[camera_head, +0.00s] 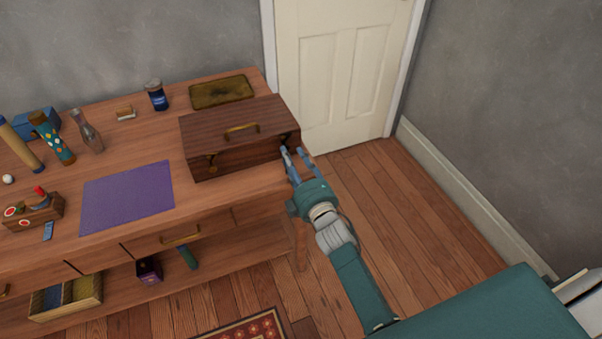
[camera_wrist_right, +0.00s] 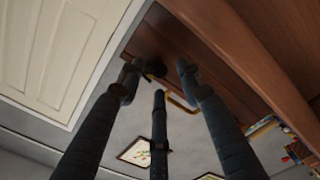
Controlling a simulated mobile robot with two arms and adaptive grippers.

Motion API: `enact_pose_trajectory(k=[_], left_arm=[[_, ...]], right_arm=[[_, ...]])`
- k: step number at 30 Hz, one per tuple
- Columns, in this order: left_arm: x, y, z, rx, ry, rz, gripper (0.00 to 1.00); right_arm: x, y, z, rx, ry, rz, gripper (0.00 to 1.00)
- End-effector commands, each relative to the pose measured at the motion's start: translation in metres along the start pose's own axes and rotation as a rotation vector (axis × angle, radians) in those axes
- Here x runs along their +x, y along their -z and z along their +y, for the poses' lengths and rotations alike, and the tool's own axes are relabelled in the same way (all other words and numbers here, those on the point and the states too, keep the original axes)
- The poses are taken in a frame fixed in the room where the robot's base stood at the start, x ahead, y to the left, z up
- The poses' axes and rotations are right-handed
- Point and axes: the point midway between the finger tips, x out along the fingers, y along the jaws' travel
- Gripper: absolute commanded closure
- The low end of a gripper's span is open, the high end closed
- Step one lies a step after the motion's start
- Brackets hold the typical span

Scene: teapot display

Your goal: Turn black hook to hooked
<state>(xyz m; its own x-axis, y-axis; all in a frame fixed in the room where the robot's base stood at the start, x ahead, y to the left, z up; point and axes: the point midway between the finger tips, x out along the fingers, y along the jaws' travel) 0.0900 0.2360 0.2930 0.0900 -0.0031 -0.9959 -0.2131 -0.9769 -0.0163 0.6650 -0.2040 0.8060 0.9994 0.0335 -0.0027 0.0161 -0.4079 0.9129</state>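The right part of the front is partly hidden behind my right gripper (camera_head: 294,151), so I cannot clearly make out the black hook there. My right gripper is open, its fingers spread at the box's front right corner. In the right wrist view, the fingers reach toward the box (camera_wrist_right: 180,50), with a small dark part (camera_wrist_right: 154,69) near the fingertips. My left gripper is not in view.
A purple mat (camera_head: 127,196) lies left of the box, and a dark gold tray (camera_head: 221,91) behind it. A blue jar (camera_head: 157,96) and a glass bottle (camera_head: 88,134) stand farther left. A white door (camera_head: 343,75) is behind. Floor is clear right of the table.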

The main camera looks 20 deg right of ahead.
Motion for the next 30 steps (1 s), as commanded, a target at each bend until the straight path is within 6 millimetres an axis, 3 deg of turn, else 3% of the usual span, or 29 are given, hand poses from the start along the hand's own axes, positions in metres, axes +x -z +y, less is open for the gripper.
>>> enact_pose_trajectory(k=[6,12,18,30], left_arm=[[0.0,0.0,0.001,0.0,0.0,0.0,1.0],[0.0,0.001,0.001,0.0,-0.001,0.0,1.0],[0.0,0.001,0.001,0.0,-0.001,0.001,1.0],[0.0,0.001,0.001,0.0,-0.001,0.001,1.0]], right_arm=[[-0.05,-0.001,-0.001,-0.001,0.003,-0.002,0.64],[-0.084,-0.002,-0.001,0.0,0.003,-0.003,0.64],[-0.098,-0.001,-0.001,0.0,0.002,-0.003,0.64],[-0.099,-0.002,-0.001,0.0,0.002,-0.003,0.64]])
